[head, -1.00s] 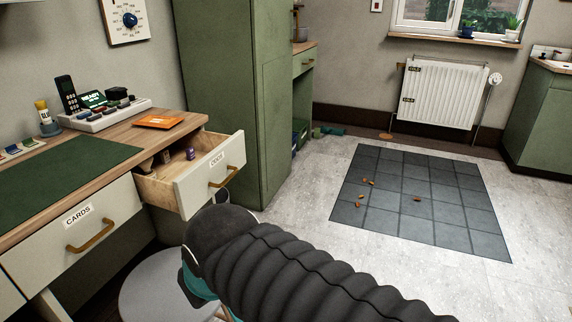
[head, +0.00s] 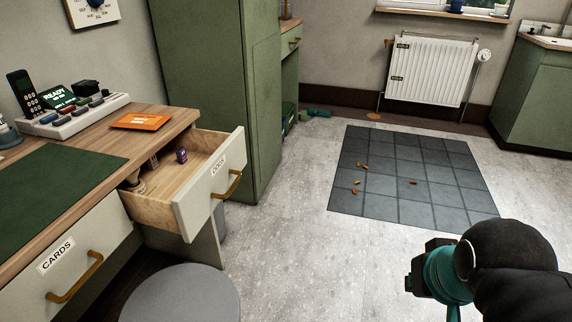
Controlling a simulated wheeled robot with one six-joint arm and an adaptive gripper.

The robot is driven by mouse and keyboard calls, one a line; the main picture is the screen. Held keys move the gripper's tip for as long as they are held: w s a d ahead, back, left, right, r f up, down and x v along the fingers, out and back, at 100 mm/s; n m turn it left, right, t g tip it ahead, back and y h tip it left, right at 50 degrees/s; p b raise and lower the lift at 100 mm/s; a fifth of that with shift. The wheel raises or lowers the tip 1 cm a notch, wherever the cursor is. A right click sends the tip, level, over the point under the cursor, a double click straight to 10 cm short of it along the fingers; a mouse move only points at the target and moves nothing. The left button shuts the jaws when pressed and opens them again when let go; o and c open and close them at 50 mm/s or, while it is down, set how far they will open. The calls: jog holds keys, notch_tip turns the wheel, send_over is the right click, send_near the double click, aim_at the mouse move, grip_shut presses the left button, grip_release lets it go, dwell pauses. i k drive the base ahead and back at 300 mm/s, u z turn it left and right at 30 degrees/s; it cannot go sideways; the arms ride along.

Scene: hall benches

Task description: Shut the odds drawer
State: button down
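The odds drawer (head: 226,179) is pulled open from the desk's right end. It has a pale front with an "ODDS" label and a brass handle (head: 229,186). Inside lie a small purple item (head: 181,155) and one or two other small things at the back. My gripper (head: 420,280) is at the lower right, well apart from the drawer and over the floor. Only part of it shows beside the black and teal wrist, so its fingers cannot be made out.
A closed cards drawer (head: 72,262) is at the left. A grey round stool (head: 180,297) stands in front of the desk. A green cabinet (head: 215,90) stands behind the open drawer. The floor to the right is clear, with small brown bits on a dark tiled mat (head: 410,175).

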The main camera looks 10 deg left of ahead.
aim_at(184, 197)
jog(key=z, duration=0.15)
jog(key=k, duration=1)
jog(key=u, duration=0.95)
jog(key=i, duration=1)
jog(key=u, duration=1.45)
jog(key=k, duration=0.3)
jog(key=z, duration=0.8)
jog(key=i, duration=0.25)
